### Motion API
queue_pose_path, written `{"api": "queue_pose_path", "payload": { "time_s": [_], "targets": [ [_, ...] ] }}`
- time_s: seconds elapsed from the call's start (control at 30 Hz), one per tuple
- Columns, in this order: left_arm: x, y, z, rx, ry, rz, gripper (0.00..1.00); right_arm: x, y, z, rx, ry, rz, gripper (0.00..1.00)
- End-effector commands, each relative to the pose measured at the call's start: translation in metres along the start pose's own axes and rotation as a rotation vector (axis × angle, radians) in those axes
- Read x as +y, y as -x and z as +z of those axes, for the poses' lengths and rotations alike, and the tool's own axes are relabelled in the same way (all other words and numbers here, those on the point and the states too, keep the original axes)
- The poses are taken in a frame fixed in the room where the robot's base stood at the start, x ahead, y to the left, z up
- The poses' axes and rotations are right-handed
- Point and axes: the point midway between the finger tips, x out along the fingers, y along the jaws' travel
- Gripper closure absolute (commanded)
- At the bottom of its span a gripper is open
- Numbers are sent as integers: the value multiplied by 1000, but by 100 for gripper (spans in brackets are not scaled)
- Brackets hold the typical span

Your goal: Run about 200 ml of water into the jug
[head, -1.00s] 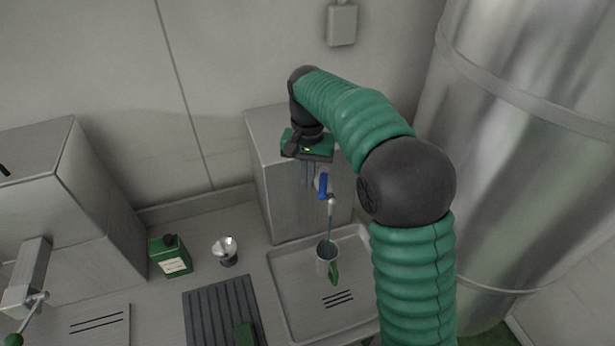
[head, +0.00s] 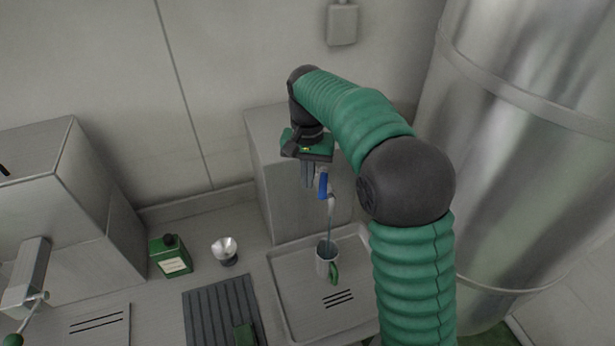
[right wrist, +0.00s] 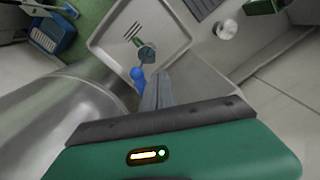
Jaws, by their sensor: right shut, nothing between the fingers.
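The jug (head: 326,266), pale with a green handle, stands upright in the sink tray under the tap spout (head: 331,205). A thin bluish stream of water (head: 330,230) runs from the spout into the jug. The water level cannot be read. The tap's blue lever (head: 323,185) hangs just right of my right gripper (head: 308,184), which is shut and empty. In the right wrist view the shut fingers (right wrist: 158,88) are beside the blue lever (right wrist: 137,76), with the jug (right wrist: 147,54) beyond; contact cannot be told. My left gripper is not in view.
The shallow metal tray (head: 290,312) has drain slots. Left of it are a ribbed dark mat (head: 213,312), a small metal cup (head: 225,251) and a green canister (head: 171,258). A large steel tank (head: 530,150) stands at right, close to my right arm.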

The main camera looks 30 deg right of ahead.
Motion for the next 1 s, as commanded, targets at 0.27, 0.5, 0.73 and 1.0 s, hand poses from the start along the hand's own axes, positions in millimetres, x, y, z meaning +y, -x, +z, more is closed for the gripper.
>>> {"api": "queue_pose_path", "payload": {
  "time_s": [0.27,0.5,0.73,1.0],
  "targets": [
    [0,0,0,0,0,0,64,0,0,0,0,0,0,100],
    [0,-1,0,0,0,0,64,0,-1,0,0,0,0,100],
    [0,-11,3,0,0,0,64,0,-20,0,-1,0,0,100],
    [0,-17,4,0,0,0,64,0,-35,0,0,0,0,100]
  ]
}}
